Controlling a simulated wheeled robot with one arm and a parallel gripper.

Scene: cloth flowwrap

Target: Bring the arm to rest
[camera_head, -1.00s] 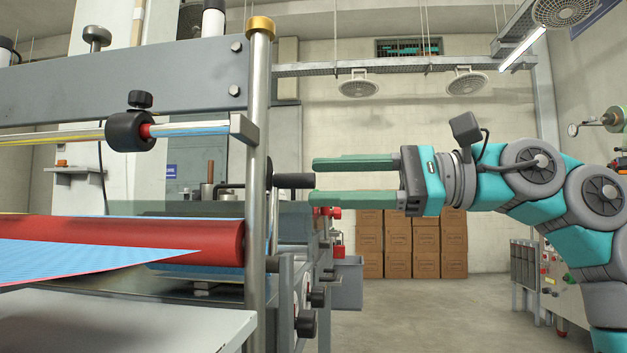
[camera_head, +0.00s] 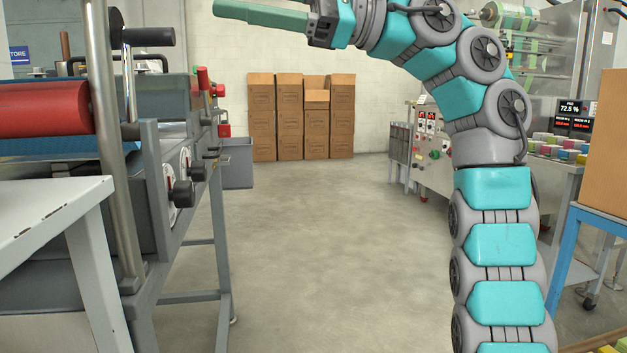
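My gripper (camera_head: 262,14) is at the top of the head view, at the end of my teal and grey arm. Its green fingers point left, toward the machine's upright post. Only the side of the fingers shows, with the upper part near the picture's top edge, so the gap between them is not clear. I see nothing held in it. My arm (camera_head: 470,95) rises from the lower right and bends over to the left, raised above the floor. The gripper appears clear of the machine.
A machine with a red roller (camera_head: 45,108) and a metal post (camera_head: 105,130) stands at left, with a white table (camera_head: 40,215) in front. Cardboard boxes (camera_head: 302,120) are stacked at the back wall. A blue-framed stand (camera_head: 572,225) is at right. The middle floor (camera_head: 320,230) is clear.

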